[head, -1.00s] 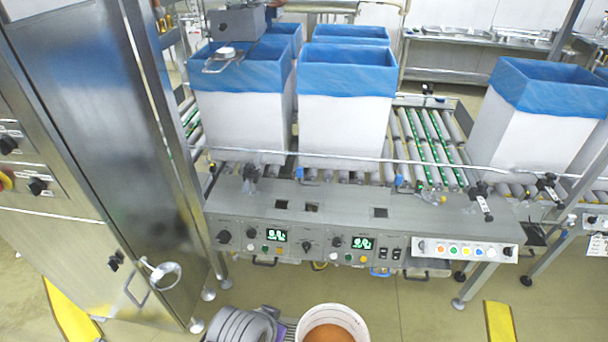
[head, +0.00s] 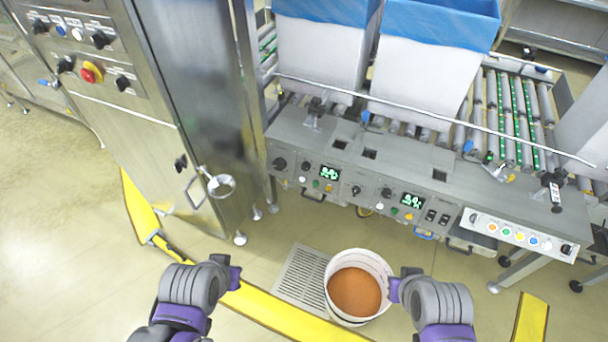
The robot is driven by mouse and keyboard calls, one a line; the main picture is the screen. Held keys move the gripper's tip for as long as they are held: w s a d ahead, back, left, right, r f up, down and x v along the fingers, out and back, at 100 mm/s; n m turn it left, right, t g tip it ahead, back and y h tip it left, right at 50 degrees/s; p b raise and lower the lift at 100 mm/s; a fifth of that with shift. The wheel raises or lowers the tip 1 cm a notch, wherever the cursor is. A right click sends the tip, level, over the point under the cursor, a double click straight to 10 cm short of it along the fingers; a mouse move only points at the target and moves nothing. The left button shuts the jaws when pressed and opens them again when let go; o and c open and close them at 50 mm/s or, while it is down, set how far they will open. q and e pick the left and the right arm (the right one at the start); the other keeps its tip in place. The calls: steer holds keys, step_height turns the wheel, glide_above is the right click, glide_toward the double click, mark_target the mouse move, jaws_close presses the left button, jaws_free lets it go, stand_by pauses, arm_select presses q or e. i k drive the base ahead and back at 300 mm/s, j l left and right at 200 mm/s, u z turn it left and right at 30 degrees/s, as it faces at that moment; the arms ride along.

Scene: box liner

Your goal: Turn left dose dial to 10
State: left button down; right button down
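The control panel (head: 345,180) on the front of the roller conveyor carries two green lit displays. Near the left display (head: 330,173) are black knobs: a larger one (head: 280,164) at the panel's left end and another (head: 305,167) closer to the display. I cannot tell which is the left dose dial, and its setting is too small to read. My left gripper (head: 236,278) is low in the head view, over the floor, well short of the panel. My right gripper (head: 394,290) is beside the bucket in the picture. Neither gripper's opening can be made out.
A white bucket (head: 378,260) with orange-brown contents stands on the floor before the panel, beside a floor grate (head: 303,275). A steel cabinet (head: 150,120) with a handwheel (head: 221,186) stands left. Blue-lined white boxes (head: 420,75) stand on the conveyor.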

mark_target(306, 166)
steer(key=l+u, duration=0.1)
steer(key=u, duration=1.5)
steer(key=k+l+u, duration=0.1)
steer(key=l, duration=0.15)
steer(key=k+l+u, duration=0.1)
steer(key=k+l, duration=0.05)
steer(key=l, duration=0.05)
